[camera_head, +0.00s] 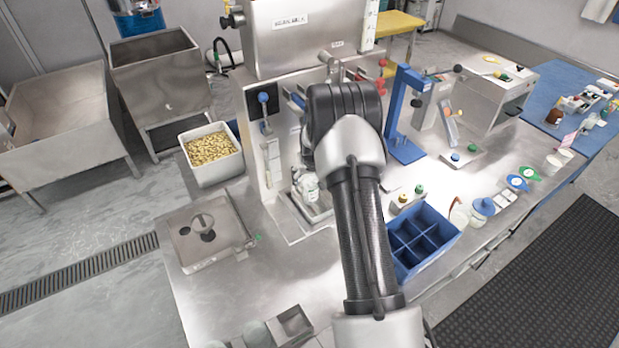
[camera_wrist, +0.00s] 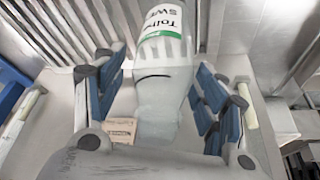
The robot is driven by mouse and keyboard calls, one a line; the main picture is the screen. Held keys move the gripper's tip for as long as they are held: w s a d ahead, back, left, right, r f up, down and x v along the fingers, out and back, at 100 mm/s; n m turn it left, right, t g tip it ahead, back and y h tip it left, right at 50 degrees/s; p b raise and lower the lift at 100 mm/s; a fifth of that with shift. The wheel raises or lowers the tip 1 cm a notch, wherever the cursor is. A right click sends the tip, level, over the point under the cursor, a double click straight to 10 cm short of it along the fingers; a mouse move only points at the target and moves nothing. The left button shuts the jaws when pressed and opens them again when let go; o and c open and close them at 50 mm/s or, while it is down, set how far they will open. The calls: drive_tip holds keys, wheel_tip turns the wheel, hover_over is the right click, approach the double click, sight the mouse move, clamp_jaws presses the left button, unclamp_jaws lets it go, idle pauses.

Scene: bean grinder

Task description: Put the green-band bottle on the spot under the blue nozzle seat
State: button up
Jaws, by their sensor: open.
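A white bottle with a green band and printed label (camera_wrist: 163,40) lies between the fingers of my gripper (camera_wrist: 160,72) in the wrist view. My arm hides my gripper and part of the machine's front there. I cannot clearly make out the blue nozzle seat or the spot under it.
A blue divided crate (camera_head: 447,236) and a blue upright stand (camera_head: 407,150) are right of my arm. A white bin of beans (camera_head: 228,172) stands left of the machine. A steel box with a round opening (camera_head: 204,236) is at the front left. Bare tabletop lies in front of the machine.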

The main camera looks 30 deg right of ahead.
sight(311, 177)
drive_tip(key=shift+r, duration=0.35)
drive_tip(key=p+v, duration=0.1)
drive_tip(key=v, duration=0.6)
drive_tip(key=shift+s, duration=0.1)
